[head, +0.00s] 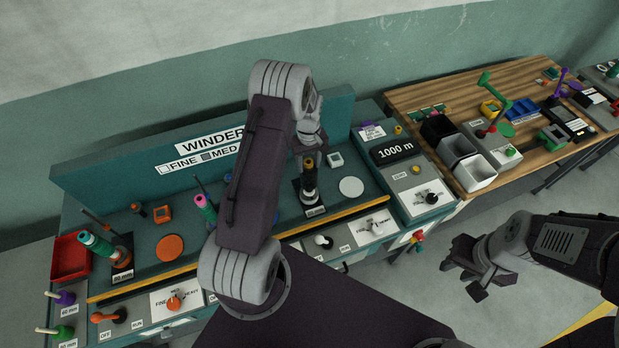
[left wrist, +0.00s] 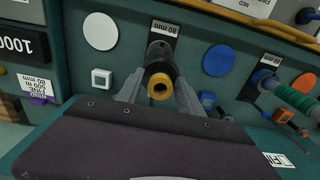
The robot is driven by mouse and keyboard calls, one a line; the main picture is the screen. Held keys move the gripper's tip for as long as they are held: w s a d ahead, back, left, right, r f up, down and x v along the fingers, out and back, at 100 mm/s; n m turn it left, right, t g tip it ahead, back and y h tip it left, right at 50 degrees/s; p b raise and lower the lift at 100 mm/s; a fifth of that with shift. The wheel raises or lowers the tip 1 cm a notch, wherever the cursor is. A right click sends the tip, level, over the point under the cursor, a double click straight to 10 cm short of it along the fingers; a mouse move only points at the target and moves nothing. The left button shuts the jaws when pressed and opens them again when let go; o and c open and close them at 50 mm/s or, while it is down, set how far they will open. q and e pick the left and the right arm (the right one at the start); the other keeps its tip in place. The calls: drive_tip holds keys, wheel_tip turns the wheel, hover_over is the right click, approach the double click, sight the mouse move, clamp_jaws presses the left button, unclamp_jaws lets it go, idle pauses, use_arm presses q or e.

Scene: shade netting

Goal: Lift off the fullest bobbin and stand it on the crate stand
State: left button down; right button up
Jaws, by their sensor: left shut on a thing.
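A dark bobbin with a yellow-orange end (head: 309,178) stands at the right-hand winder station, over a black plate with a white label. My left gripper (head: 308,160) reaches down to it and is shut on it. In the left wrist view, the left gripper's fingers (left wrist: 158,95) lie on both sides of the bobbin, whose yellow end (left wrist: 160,87) faces the camera. I cannot tell whether its foot is clear of the plate. A green-wound bobbin (head: 97,243) leans at the left station. A pink-and-green bobbin (head: 205,207) is partly behind my left arm. My right gripper (head: 472,273) is open and empty. I cannot identify the crate stand.
The winder's sign board (head: 100,165) rises behind the stations. A red tray (head: 71,258) stands at the far left. A counter box (head: 398,151) reading 1000 m is on the right. A wooden table (head: 440,95) beyond holds black, grey and white bins and tools.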

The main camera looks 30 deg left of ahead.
use_arm(q)
drive_tip(key=shift+r, duration=0.1)
wheel_tip(320, 180, up, 9)
drive_tip(key=p, duration=0.7)
idle(0.5)
idle(0.4)
wheel_tip(320, 180, up, 4)
drive_tip(key=p, duration=0.3)
idle(0.4)
